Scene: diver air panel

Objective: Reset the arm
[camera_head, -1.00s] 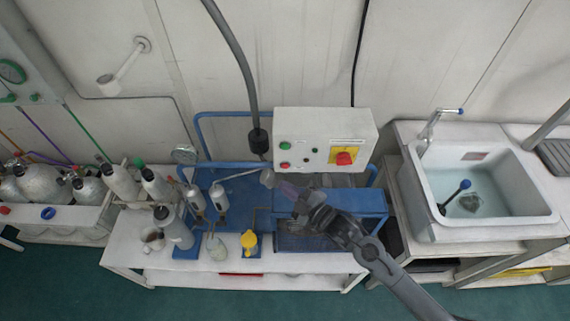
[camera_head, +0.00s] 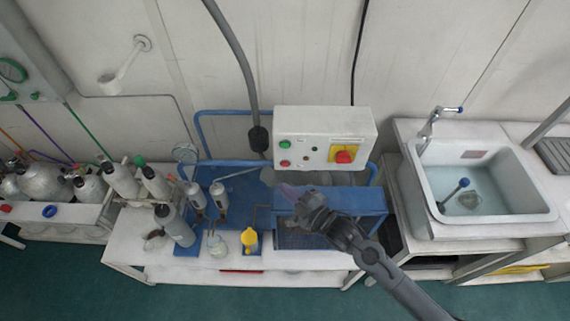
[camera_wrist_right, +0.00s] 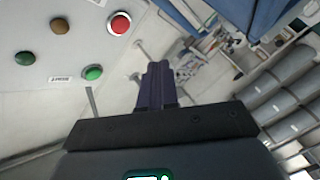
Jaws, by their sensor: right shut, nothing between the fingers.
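My right gripper (camera_head: 286,190) is over the blue compressor bench in the head view, in front of the white control box (camera_head: 318,140). Its dark fingers (camera_wrist_right: 156,86) are together and empty in the right wrist view. The box carries green and red buttons and a red knob on a yellow plate (camera_head: 344,155). In the right wrist view, a red button (camera_wrist_right: 120,24) and a green button (camera_wrist_right: 93,72) show on the panel to the left of the fingers, apart from them. My left gripper is not in view.
A sink (camera_head: 485,190) with water stands at the right. Several grey cylinders (camera_head: 120,182) stand at the left. A yellow-topped part (camera_head: 249,238) and a grey bottle (camera_head: 176,226) stand at the front of the white bench (camera_head: 290,262). A grey hose hangs behind the box.

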